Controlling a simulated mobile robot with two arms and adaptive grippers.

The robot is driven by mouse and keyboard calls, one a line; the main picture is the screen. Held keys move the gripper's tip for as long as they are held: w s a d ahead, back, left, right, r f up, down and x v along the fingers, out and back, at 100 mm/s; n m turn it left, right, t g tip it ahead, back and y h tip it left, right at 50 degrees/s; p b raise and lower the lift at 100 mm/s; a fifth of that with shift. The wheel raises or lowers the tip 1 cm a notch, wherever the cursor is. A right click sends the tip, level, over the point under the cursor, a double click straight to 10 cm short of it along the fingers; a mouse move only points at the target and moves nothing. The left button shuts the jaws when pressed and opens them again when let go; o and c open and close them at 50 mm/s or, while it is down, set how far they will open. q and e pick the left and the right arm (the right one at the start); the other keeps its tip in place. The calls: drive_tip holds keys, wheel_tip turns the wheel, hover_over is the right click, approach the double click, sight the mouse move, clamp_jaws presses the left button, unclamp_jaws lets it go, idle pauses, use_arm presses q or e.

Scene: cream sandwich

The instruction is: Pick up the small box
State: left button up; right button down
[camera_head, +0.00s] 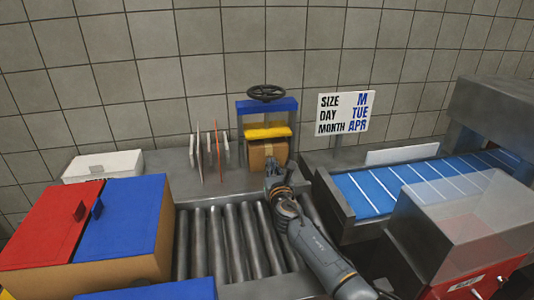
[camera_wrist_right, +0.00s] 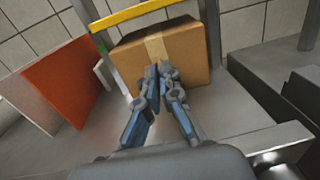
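The small brown cardboard box (camera_head: 257,158) with a strip of lighter tape sits at the back of the counter, under a yellow bar. In the right wrist view the box (camera_wrist_right: 190,48) is straight ahead, with its taped face toward me. My right gripper (camera_head: 271,163) is in front of the box. In the right wrist view the fingertips of the right gripper (camera_wrist_right: 160,72) are together, with nothing between them. They overlap the lower part of the box face; I cannot tell whether they touch it. My left gripper is not in view.
A blue frame (camera_head: 268,104) with a black handwheel (camera_head: 266,92) stands around the box. Thin upright panels (camera_head: 216,150) stand to its left. A roller conveyor (camera_head: 232,240) lies in front. A blue belt (camera_head: 400,182) and a sign (camera_head: 343,112) are to the right.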

drive_tip(key=shift+r, duration=0.15)
drive_tip(key=shift+s+r+p, duration=0.15)
drive_tip(key=shift+r+p, duration=0.35)
wheel_tip(320, 180, up, 7)
drive_tip(key=p, duration=0.4)
drive_tip(key=s+d, duration=0.2)
drive_tip(key=s, duration=0.7)
drive_tip(key=s+d+f, duration=0.1)
drive_tip(key=s+d, duration=0.1)
drive_tip(key=s, duration=0.8)
drive_tip(key=shift+s+p, duration=0.15)
drive_tip(key=shift+p, duration=0.25)
drive_tip(key=w+a, duration=0.2)
drive_tip(key=w, duration=0.7)
drive_tip(key=shift+w, duration=0.25)
